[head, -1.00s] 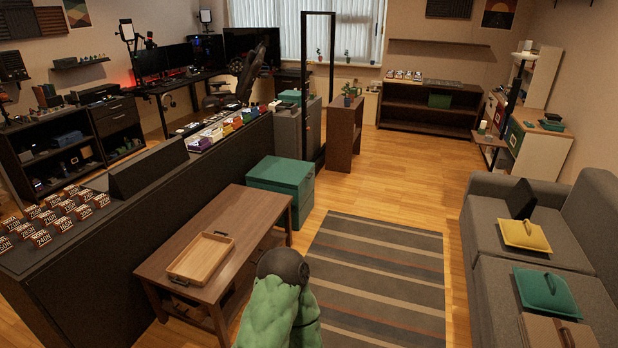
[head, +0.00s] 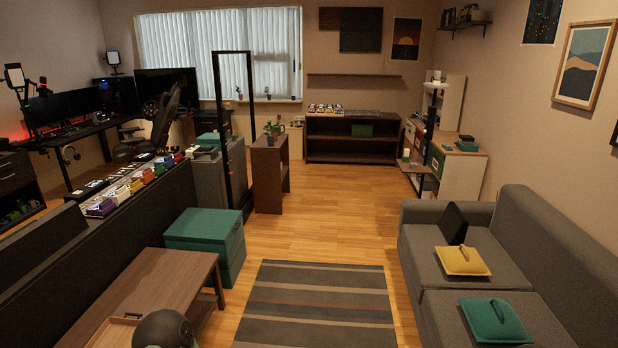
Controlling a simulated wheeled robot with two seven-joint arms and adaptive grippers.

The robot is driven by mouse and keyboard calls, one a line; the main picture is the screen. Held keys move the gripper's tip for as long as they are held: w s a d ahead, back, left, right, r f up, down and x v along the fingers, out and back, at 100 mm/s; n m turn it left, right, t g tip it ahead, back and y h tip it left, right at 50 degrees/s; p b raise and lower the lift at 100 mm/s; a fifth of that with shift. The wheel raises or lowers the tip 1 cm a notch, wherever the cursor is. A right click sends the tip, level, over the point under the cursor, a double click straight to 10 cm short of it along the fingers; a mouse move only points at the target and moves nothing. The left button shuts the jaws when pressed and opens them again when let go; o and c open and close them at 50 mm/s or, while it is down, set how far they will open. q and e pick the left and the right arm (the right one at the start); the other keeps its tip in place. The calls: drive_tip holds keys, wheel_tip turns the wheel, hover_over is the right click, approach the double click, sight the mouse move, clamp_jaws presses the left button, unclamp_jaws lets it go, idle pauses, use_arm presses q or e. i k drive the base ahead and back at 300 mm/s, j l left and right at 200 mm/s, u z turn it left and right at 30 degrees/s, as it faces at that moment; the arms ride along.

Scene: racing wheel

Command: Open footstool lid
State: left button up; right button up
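The footstool (head: 207,244) is a green box-shaped stool with a flat lid, standing on the wood floor left of centre in the head view, just beyond the end of the coffee table. Its lid looks shut. Neither of my grippers is in view, so I cannot see their state.
A wooden coffee table (head: 160,287) with a tray (head: 113,331) stands before the footstool. A dark counter (head: 80,255) runs along the left. A striped rug (head: 318,305) and open floor (head: 320,225) lie right of it. A grey sofa (head: 535,265) is at the right.

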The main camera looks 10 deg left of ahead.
sight(202, 225)
drive_tip(key=i+j+u, duration=0.1)
drive_tip(key=i+u, duration=0.25)
drive_tip(key=i, duration=1.65)
drive_tip(key=i+u, duration=0.2)
drive_tip(key=i, duration=0.35)
drive_tip(key=i+l+u, duration=0.2)
drive_tip(key=i, duration=0.4)
drive_tip(key=i+l+u, duration=0.2)
drive_tip(key=i, duration=0.35)
drive_tip(key=i+u, duration=0.45)
drive_tip(key=i+l+u, duration=0.15)
drive_tip(key=i+u, duration=0.25)
drive_tip(key=k, duration=0.05)
